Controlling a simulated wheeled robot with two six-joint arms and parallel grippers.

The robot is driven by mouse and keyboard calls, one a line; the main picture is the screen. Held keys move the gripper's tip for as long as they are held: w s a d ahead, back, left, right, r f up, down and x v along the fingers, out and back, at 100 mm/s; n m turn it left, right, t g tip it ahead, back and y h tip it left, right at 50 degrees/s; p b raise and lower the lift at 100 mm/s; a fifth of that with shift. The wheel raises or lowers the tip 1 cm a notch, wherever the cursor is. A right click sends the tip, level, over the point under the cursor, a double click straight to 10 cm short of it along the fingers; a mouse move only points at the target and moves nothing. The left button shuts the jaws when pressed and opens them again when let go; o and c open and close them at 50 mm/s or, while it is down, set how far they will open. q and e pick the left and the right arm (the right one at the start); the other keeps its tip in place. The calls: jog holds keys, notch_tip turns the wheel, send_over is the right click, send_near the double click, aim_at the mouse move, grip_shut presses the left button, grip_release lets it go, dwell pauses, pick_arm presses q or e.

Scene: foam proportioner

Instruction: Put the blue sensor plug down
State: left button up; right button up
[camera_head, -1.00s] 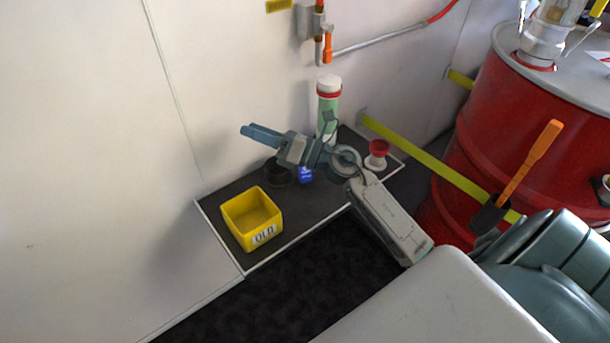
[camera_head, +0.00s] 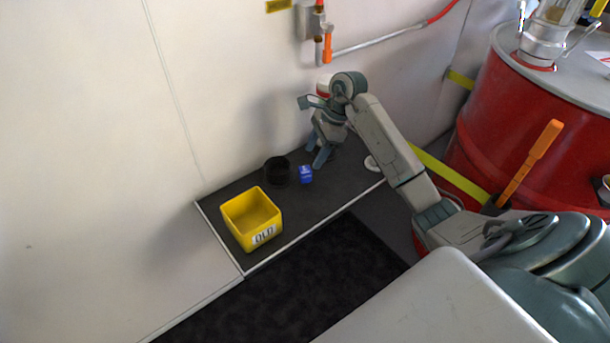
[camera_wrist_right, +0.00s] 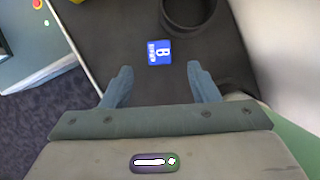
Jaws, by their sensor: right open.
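The blue sensor plug (camera_head: 305,174) is a small blue block resting on the dark shelf (camera_head: 325,193), beside a black cup. In the right wrist view the plug (camera_wrist_right: 158,52) shows a white letter B and lies beyond the fingertips, apart from them. My right gripper (camera_head: 322,160) points down over the shelf, to the right of the plug, with its fingers apart; the wrist view shows nothing between the fingers (camera_wrist_right: 159,78). My left gripper is not in view.
A black round cup (camera_head: 278,171) stands just left of the plug. A yellow bin (camera_head: 252,218) labelled OLD sits at the shelf's left end. A red drum (camera_head: 480,140) stands at the right, with a yellow-green bar before it. Bare shelf lies in front of the plug.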

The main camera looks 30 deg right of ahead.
aim_at(306, 169)
jog(key=x, duration=0.7)
jog(key=shift+a+f, duration=0.2)
jog(key=shift+f, duration=0.05)
jog(key=c, duration=1.1)
